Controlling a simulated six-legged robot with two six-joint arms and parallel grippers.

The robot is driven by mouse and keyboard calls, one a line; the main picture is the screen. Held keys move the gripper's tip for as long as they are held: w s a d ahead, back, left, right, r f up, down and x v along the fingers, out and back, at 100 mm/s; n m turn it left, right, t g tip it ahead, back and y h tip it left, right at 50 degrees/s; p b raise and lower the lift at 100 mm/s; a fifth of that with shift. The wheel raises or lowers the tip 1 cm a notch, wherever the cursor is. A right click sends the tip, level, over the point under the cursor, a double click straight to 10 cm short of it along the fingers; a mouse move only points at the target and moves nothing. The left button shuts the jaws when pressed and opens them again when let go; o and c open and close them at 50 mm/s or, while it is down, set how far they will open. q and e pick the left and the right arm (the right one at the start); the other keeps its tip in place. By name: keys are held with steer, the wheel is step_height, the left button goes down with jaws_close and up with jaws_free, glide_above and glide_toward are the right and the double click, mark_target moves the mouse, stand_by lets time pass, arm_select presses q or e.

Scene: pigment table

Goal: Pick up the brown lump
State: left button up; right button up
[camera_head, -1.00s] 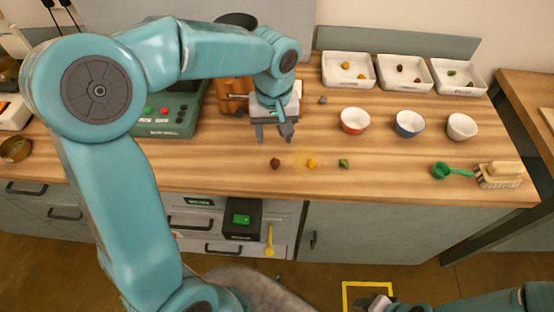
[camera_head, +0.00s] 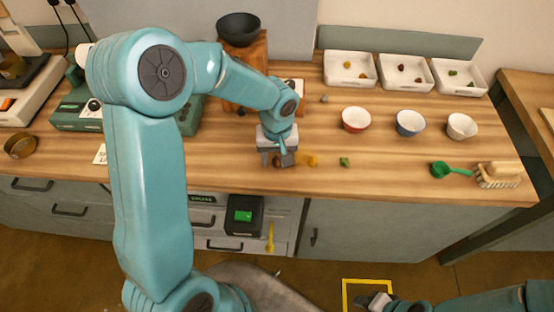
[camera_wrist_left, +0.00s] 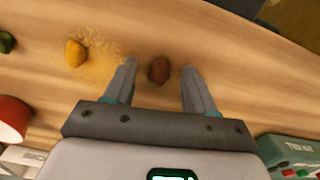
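The brown lump (camera_wrist_left: 159,70) lies on the wooden table between the two fingers of my left gripper (camera_wrist_left: 160,82) in the left wrist view. The fingers stand apart with a gap on each side of the lump, so the gripper is open. In the head view my left gripper (camera_head: 278,162) is low over the table and mostly hides the lump. A yellow lump (camera_head: 311,160) lies just right of it, also in the wrist view (camera_wrist_left: 75,53). My right gripper (camera_head: 376,302) is at the bottom edge, too small to read.
A green lump (camera_head: 344,162) lies farther right. Red (camera_head: 356,120), blue (camera_head: 410,124) and white (camera_head: 461,127) bowls stand behind, with white trays (camera_head: 349,70) at the back. A green scoop (camera_head: 441,170) and a brush (camera_head: 498,178) are at the right.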

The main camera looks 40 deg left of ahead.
arm_select(q)
jaws_close()
steer(key=shift+r, duration=0.1)
